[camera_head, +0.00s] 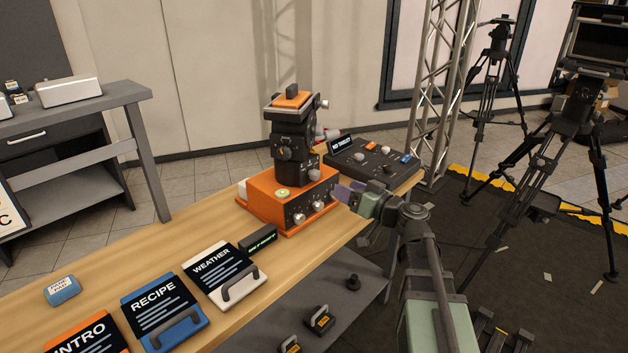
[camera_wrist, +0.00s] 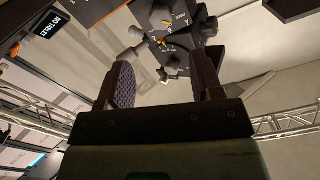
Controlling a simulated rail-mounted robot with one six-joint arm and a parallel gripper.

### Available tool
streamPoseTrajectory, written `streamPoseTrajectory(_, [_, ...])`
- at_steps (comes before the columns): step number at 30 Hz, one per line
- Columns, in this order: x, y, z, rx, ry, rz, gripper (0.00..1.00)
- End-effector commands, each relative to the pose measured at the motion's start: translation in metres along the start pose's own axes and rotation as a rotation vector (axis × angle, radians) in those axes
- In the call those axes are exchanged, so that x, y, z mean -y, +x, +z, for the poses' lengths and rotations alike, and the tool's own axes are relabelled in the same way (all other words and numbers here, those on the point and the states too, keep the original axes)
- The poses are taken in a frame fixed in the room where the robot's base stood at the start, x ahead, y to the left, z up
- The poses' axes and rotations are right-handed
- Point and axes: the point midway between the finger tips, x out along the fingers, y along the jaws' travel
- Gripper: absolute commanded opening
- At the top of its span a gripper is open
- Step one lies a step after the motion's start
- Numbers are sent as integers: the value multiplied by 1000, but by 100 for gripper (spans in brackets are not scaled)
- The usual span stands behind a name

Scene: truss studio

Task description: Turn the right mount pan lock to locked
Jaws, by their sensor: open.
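The camera mount (camera_head: 291,143) is a black head with an orange top plate, standing on an orange base box (camera_head: 262,206) with pale knobs on its front. A light knob (camera_head: 326,134) sticks out on the head's right side. My gripper (camera_head: 346,194) is at the right end of the orange box, below that knob. In the wrist view my gripper (camera_wrist: 163,62) is open, its fingers apart. Ahead of it are a black housing (camera_wrist: 165,15) with white markings and an orange pointer, and a pale knob (camera_wrist: 136,52) near the left fingertip. Which knob is the pan lock, and its setting, I cannot tell.
A dark control panel (camera_head: 372,160) with knobs and a small display stands behind my gripper. Prompt cards, including the weather card (camera_head: 222,275), lie on the wooden bench (camera_head: 120,258). A truss (camera_head: 442,80) and tripods (camera_head: 497,80) stand to the right.

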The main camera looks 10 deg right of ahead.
Motion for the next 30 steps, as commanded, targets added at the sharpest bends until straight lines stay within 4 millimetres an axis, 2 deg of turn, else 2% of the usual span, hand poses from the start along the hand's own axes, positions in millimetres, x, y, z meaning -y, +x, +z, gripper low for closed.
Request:
streamPoseTrajectory(4, [-1,20,0,2,1,-2,60])
streamPoseTrajectory(12, [-1,84,0,3,3,-2,60])
streamPoseTrajectory(15, [-1,99,0,3,3,-1,60])
streamPoseTrajectory(19, [0,107,1,2,3,-1,60])
streamPoseTrajectory(25, [0,106,1,2,3,0,60])
streamPoseTrajectory(30, [0,106,1,2,3,0,36])
